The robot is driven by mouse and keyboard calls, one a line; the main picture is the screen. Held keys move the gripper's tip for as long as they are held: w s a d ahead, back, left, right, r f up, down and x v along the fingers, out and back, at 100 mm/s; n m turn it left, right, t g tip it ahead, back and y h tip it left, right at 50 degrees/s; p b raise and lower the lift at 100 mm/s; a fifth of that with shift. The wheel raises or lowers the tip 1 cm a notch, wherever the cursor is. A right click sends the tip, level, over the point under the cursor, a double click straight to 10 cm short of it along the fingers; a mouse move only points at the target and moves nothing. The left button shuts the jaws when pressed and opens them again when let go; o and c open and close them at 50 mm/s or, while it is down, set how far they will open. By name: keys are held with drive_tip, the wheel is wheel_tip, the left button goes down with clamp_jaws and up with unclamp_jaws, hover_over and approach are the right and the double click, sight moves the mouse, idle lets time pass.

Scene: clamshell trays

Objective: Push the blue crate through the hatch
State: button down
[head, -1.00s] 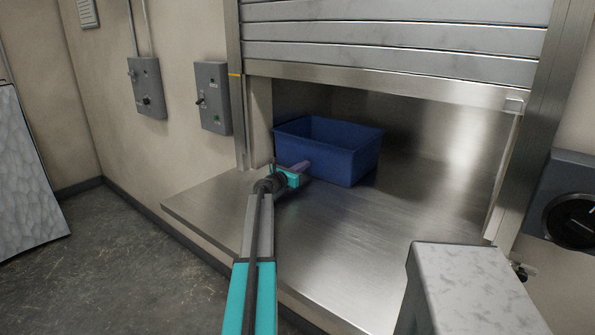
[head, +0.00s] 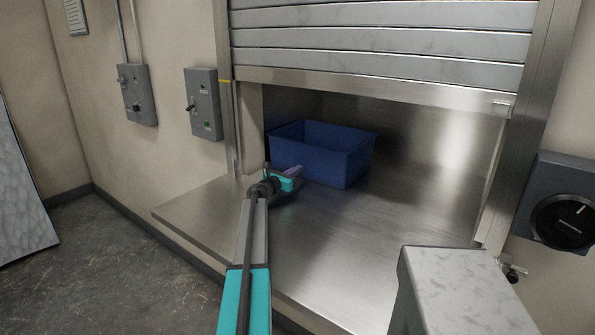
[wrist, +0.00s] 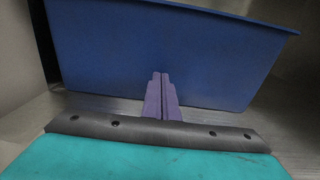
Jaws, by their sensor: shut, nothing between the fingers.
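The blue crate (head: 322,156) stands upright and empty-looking on the steel counter, inside the hatch opening near its left side. Its near wall (wrist: 165,50) fills most of the wrist view. My gripper (head: 298,170) is shut and empty, with its purple fingertips at the crate's near wall, low and left of the middle. In the wrist view the fingers (wrist: 162,95) point at that wall; I cannot tell whether they touch it. The hatch's slatted shutter (head: 380,45) is raised, its bottom bar above the crate's rim.
The steel counter (head: 330,245) is clear to the right of the crate. The hatch's left frame (head: 226,110) is close to the crate. A pale block (head: 450,285) stands at front right. Switch boxes (head: 203,103) hang on the left wall, a dial (head: 562,220) on the right.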

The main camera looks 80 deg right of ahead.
drive_tip(key=shift+b+v, duration=0.7)
drive_tip(key=shift+v, duration=5.65)
